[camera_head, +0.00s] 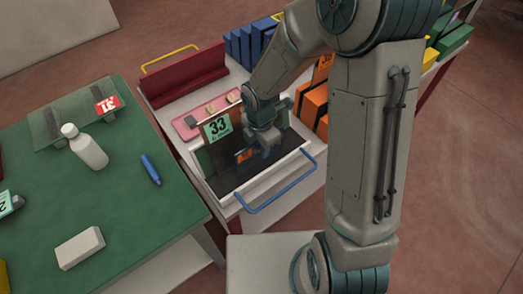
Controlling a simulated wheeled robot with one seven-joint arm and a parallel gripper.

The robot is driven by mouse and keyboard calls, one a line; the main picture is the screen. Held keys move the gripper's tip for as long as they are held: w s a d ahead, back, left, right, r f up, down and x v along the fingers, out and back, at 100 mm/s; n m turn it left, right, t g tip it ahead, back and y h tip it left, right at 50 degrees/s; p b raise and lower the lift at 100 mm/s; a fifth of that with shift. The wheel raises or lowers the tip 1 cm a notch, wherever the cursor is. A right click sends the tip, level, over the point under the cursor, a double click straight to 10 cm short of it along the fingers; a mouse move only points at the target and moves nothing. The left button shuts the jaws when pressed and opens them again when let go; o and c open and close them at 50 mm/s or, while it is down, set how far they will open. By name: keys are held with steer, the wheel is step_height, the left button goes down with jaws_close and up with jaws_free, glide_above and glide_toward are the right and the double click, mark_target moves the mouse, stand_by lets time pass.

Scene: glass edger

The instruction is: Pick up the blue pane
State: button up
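My gripper (267,148) points down over a white-rimmed tray (232,200) with a dark flat surface. The fingertips are small and dark against that surface, so I cannot tell whether they are open or shut or touch anything. A dark glassy panel (208,158) stands at the tray's left side, partly behind a green card (217,127) marked 33. A small orange mark (244,155) shows just left of my gripper. No pane is plainly blue in this view; any pane between the fingers is hidden or too dark to tell.
A blue handle (278,190) juts from the cart's front. Blue upright blocks (245,43), a dark red rack (185,75) and orange blocks (315,105) stand around the tray. A green table (125,205) at left holds a white bottle (85,147), blue marker (150,169) and white block (80,247).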

jaws_close()
stand_by(1.4)
